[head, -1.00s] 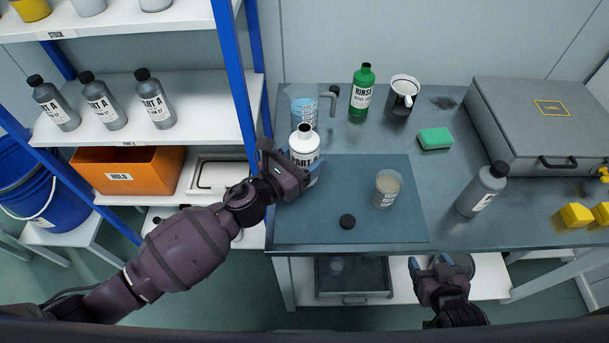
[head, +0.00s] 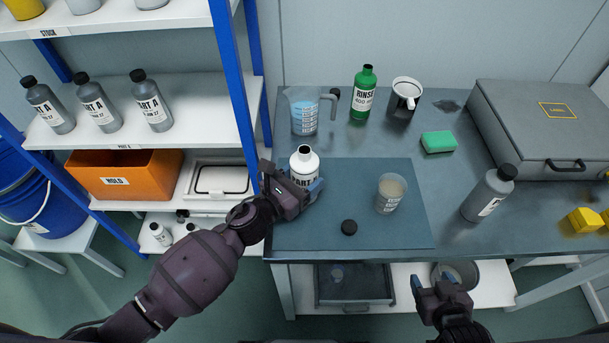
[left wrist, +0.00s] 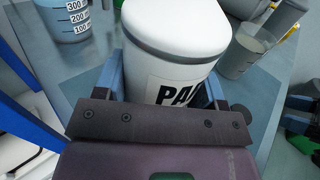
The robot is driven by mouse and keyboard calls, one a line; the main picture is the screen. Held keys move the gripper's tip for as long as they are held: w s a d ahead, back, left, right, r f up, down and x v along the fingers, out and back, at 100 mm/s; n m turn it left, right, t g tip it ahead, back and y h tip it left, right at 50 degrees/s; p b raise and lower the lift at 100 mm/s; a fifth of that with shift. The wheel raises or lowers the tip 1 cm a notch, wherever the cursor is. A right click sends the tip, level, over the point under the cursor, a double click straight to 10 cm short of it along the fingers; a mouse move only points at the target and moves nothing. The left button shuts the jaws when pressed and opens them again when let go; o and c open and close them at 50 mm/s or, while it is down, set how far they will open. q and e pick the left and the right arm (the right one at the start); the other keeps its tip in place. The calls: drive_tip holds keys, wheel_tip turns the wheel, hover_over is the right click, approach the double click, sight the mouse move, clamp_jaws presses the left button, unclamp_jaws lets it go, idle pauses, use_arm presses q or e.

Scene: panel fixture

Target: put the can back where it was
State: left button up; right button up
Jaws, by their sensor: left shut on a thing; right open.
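A white can (head: 304,165), shaped like a bottle with an open dark mouth and a black-lettered "PART" label, stands upright over the left part of the blue-grey mat (head: 400,232). My left gripper (head: 308,190) is shut around its body. The can (left wrist: 172,40) fills the space between the fingers in the left wrist view. Its base is hidden by the gripper, so I cannot tell whether it touches the mat. A black cap (head: 349,228) lies on the mat. My right gripper (head: 440,283) is open and empty at the bench's front edge.
A cup of cloudy liquid (head: 391,195) stands on the mat. Behind are a blue-liquid jug (head: 303,112), a green rinse bottle (head: 363,92) and a mug (head: 404,98). A grey bottle (head: 487,194) stands right. Shelves with grey bottles (head: 97,103) are left.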

use_arm(q)
drive_tip(key=o, duration=1.2)
drive_tip(key=shift+r, duration=0.15)
drive_tip(key=v, duration=1.2)
drive_tip(key=s+a+f+m+y, duration=0.4)
drive_tip(key=a+m, duration=0.2)
drive_tip(key=m, duration=0.3)
drive_tip(key=s+a+f+m+g+y, duration=0.1)
drive_tip(key=s+a+f+m+y, duration=0.2)
drive_tip(key=a+m, duration=0.3)
drive_tip(key=s+a+f+m+y, duration=0.4)
drive_tip(key=s+a+m+y, duration=0.1)
drive_tip(key=m, duration=0.8)
drive_tip(key=shift+s+a+f+g+y, duration=0.15)
drive_tip(key=shift+a+y, duration=0.1)
drive_tip(key=shift+a, duration=0.3)
drive_tip(key=shift+s+a+f+g+y, duration=0.15)
drive_tip(key=shift+a+f+y, duration=0.1)
drive_tip(key=shift+a, duration=0.25)
